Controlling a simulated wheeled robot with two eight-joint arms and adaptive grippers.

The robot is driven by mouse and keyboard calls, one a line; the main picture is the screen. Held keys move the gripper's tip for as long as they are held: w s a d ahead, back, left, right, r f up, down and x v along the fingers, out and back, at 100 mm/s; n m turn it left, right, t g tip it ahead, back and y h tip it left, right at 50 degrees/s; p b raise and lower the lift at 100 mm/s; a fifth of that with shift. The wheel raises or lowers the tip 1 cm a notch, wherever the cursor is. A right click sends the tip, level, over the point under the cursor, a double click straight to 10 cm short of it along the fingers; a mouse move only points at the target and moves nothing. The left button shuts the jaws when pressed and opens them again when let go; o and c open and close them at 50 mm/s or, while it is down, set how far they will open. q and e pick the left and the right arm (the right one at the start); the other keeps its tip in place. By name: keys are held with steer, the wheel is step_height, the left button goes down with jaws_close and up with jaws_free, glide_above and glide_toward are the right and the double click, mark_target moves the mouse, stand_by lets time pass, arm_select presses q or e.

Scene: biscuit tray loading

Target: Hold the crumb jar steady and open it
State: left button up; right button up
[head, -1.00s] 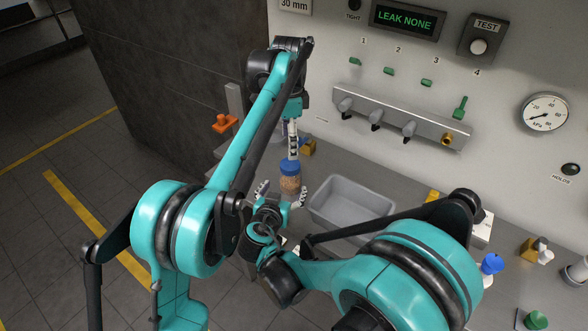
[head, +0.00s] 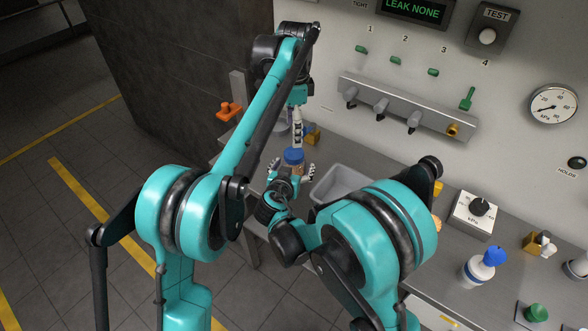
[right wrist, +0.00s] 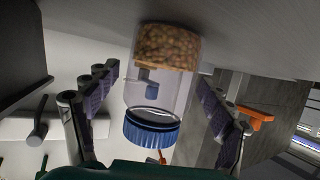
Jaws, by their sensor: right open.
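The crumb jar is clear with a ribbed blue lid (head: 293,156). In the right wrist view the jar (right wrist: 155,85) appears upside down, its brown crumbs against the grey bench and its lid (right wrist: 152,128) towards my wrist. My right gripper (right wrist: 155,105) is open, one finger on each side of the jar, with gaps visible. In the head view my right gripper (head: 291,172) covers most of the jar's body. My left gripper (head: 296,143) points down from above, its tips at or just over the lid. It shows edge-on, so contact and finger opening are unclear.
A grey tray (head: 338,171) sits right of the jar, partly behind my right arm. A brass-coloured block (head: 312,137) is behind the jar. An orange fixture (head: 229,110) is at the bench's left end. A valve manifold (head: 395,103) is on the wall.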

mark_target(294, 152)
jaws_close()
arm_select(q)
steer(key=m, duration=0.3)
steer(key=shift+m, duration=0.4)
steer(key=m, duration=0.4)
steer(key=shift+m, duration=0.4)
steer(key=m, duration=0.9)
steer(key=shift+f, duration=4)
steer(key=c, duration=1.3)
steer(key=shift+o, duration=0.2)
